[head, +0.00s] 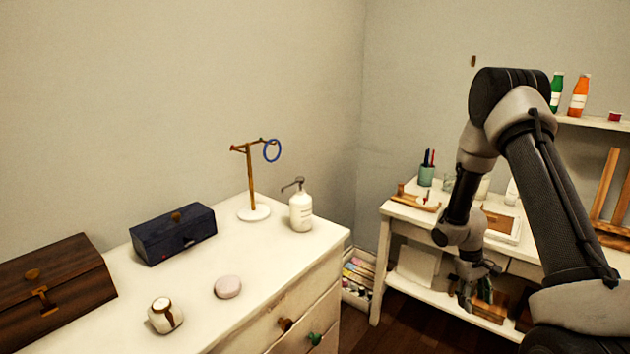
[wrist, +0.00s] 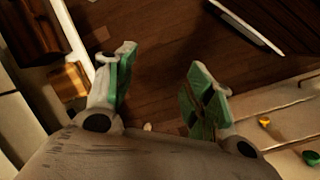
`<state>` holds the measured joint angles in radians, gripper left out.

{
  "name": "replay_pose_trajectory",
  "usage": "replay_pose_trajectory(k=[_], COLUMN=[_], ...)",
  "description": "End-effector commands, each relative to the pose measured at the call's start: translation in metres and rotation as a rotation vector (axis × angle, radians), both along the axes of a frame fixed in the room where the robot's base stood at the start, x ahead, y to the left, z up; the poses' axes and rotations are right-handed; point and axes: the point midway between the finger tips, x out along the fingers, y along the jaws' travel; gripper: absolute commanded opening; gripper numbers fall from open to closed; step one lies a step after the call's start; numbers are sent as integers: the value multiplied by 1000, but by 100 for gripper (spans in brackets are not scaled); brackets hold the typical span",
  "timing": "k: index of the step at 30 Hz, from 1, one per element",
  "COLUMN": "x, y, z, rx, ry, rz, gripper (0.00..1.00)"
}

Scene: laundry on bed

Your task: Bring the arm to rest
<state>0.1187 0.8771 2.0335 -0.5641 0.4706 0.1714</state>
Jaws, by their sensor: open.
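My gripper (head: 468,283) hangs at the end of my bent arm in the right half of the head view, in front of the white desk. In the wrist view my gripper (wrist: 160,95) shows its two green-padded fingers spread wide apart with nothing between them. Dark wooden floor (wrist: 165,60) shows beyond the fingers. The gripper appears clear of the furniture, though its exact gap to the desk's lower shelf cannot be told.
A white dresser (head: 250,290) at left bears a wooden chest (head: 60,300), a navy box (head: 173,235), a stand with a blue ring (head: 272,151) and a pump bottle (head: 301,211). The desk (head: 400,212) holds small items. Floor (head: 385,335) lies between them.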

Motion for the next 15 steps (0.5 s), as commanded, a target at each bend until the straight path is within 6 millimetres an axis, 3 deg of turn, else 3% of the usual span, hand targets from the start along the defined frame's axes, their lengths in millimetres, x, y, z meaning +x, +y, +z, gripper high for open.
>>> replay_pose_trajectory(k=[1,6,9,15], x=[-10,-64,-99,-169], y=[1,15,29,60], z=[40,146,197,276], rx=[-10,-5,18,92], ry=[2,27,22,-41], rz=[-26,-116,-162,-236], gripper=[53,53,53,53])
